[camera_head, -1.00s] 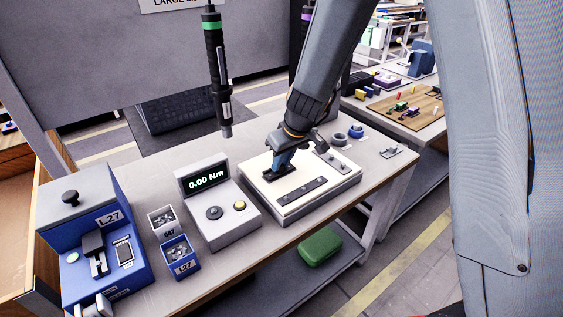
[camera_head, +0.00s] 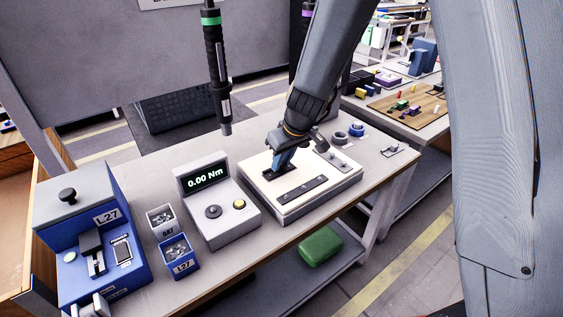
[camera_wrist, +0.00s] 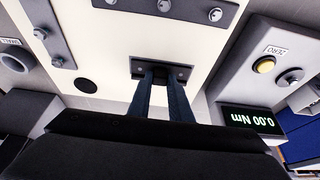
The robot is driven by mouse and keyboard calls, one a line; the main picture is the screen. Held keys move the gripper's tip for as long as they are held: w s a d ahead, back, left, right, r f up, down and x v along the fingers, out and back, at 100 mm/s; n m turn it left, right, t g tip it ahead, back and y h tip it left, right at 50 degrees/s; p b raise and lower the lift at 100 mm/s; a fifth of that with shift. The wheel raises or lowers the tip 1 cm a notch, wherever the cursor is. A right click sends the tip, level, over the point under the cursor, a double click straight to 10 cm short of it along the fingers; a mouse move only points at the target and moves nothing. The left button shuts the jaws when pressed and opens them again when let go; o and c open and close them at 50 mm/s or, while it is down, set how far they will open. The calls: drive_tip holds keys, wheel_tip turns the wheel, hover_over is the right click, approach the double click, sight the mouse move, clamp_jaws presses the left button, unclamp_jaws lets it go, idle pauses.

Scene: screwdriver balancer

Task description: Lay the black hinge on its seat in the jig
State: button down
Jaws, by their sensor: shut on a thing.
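The black hinge (camera_head: 268,174) is at the back-left part of the jig's pale top. In the wrist view the hinge (camera_wrist: 182,74) is a small dark plate with a hole near each end. My gripper (camera_head: 280,161) points down and is shut on the middle of the hinge; its two blue fingers (camera_wrist: 164,88) hide that middle. The jig (camera_head: 322,198) is a pale plate on a grey base. The hinge is at or just above the plate; I cannot tell if it touches. Its seat is not distinguishable under it.
Dark bars (camera_head: 301,190) with screws lie on the jig. A torque meter (camera_head: 218,208) reading 0.00 Nm stands left of it. A green-banded screwdriver (camera_head: 216,70) hangs behind. Blue and grey rings (camera_head: 356,130) lie behind right. Screw bins (camera_head: 178,255) stand at left.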

drive_tip(key=shift+w+r, duration=0.1)
drive_tip(key=shift+r, duration=0.05)
drive_tip(key=c, duration=1.5)
unclamp_jaws()
drive_tip(key=shift+c, duration=0.2)
drive_tip(key=v, duration=0.7)
drive_tip(key=shift+s+r, duration=0.3)
drive_tip(key=shift+d, duration=0.15)
